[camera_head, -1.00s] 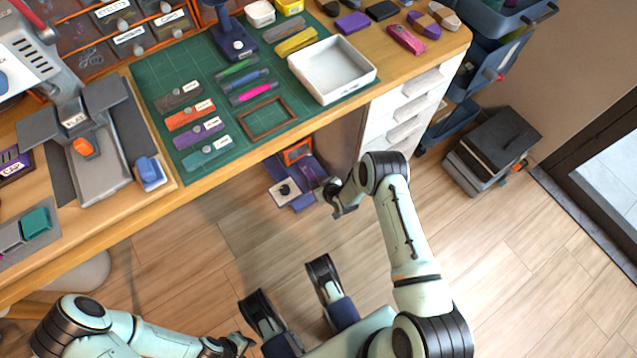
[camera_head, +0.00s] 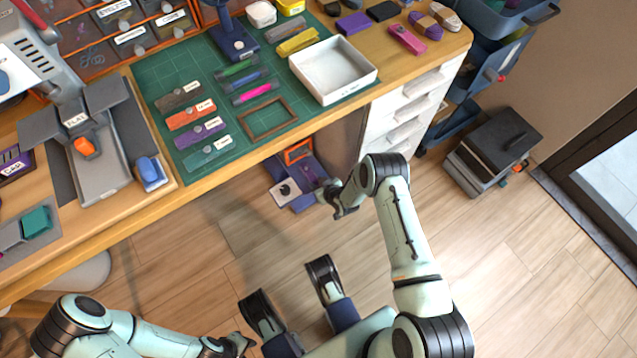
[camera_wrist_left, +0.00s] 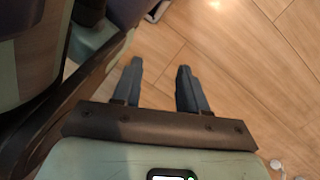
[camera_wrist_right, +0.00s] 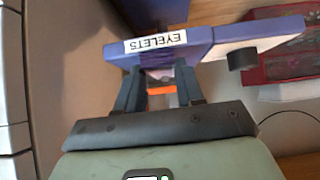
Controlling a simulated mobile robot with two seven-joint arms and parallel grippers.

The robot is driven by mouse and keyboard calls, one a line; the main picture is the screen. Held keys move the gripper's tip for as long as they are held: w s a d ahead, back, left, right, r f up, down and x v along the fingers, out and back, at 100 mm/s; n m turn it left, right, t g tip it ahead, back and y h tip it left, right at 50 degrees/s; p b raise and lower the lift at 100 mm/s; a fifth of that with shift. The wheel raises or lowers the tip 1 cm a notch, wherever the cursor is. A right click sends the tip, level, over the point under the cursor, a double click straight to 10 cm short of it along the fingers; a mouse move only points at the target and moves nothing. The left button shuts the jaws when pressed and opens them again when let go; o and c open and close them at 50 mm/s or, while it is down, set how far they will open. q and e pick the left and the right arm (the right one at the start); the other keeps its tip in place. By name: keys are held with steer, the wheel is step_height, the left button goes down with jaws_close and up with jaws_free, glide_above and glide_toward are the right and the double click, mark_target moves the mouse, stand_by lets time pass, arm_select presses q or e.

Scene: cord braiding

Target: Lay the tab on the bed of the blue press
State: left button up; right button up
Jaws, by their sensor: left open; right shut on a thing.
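My right gripper (camera_head: 335,203) is low in front of the table edge, beside a blue-purple thing (camera_head: 277,167) that sits below the tabletop. In the right wrist view this thing carries an EYELETS label (camera_wrist_right: 155,42) just beyond my fingertips (camera_wrist_right: 160,72). A small orange piece (camera_wrist_right: 162,90) shows between the fingers, which are shut on it; its shape is mostly hidden, and I cannot tell if it is the tab. A dark blue upright device (camera_head: 234,40) stands on the green mat. My left gripper (camera_wrist_left: 160,70) is open and empty above the floor.
Labelled strips (camera_head: 196,115) lie on the green mat near a white tray (camera_head: 335,70). A grey machine with a FLAT label (camera_head: 76,119) stands at left. White drawers (camera_head: 405,118) rise beside my right arm.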

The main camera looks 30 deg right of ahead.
steer(key=o, duration=0.9)
steer(key=shift+s, duration=0.1)
arm_select(q)
steer(key=w+d+r+t+p, duration=0.1)
steer(key=w+r+t+p, duration=0.3)
steer(key=w+r, duration=0.3)
steer(key=w+p, duration=0.1)
steer(key=w, duration=0.2)
steer(key=shift+w+d+m, duration=0.2)
steer(key=shift+w+m, duration=0.1)
steer(key=shift+m, duration=0.1)
arm_select(e)
steer(key=v, duration=1.3)
steer(key=shift+r, duration=0.15)
steer(key=shift+s, duration=0.1)
